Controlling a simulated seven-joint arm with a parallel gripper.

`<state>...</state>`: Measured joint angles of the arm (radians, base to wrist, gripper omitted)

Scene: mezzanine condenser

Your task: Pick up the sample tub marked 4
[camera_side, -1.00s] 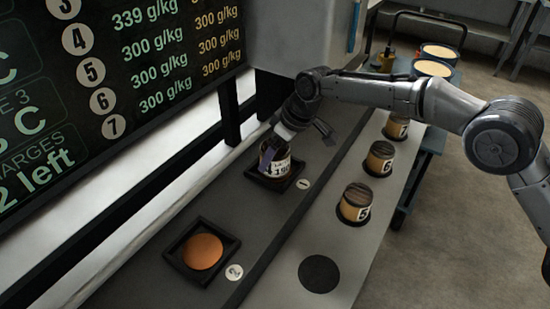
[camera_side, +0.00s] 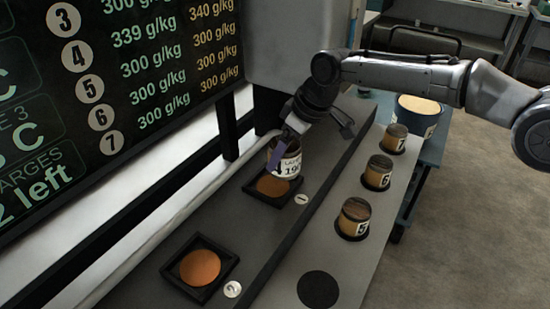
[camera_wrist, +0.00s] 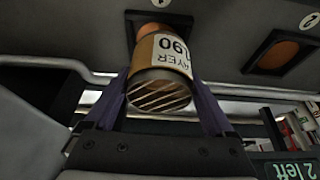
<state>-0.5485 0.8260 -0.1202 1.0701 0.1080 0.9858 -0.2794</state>
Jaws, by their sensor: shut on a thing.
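My gripper (camera_side: 287,146) is shut on a sample tub (camera_side: 285,155) and holds it above the tray marked 1. The tub has a pale label reading 190, upside down in the wrist view (camera_wrist: 158,72). No numeral 4 can be made out on it. Its slatted end faces the wrist camera, between two purple fingers. Tray 1 (camera_side: 255,189) is square and dark, with an orange disc (camera_side: 272,187) bare beneath the tub.
Tray 2 (camera_side: 172,272) holds an orange disc (camera_side: 200,267). Tubs 5 (camera_side: 354,217), 6 (camera_side: 378,172) and 7 (camera_side: 396,140) stand along the right ledge. A dark round spot (camera_side: 318,289) lies empty in front of them. A readings board (camera_side: 130,70) stands left.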

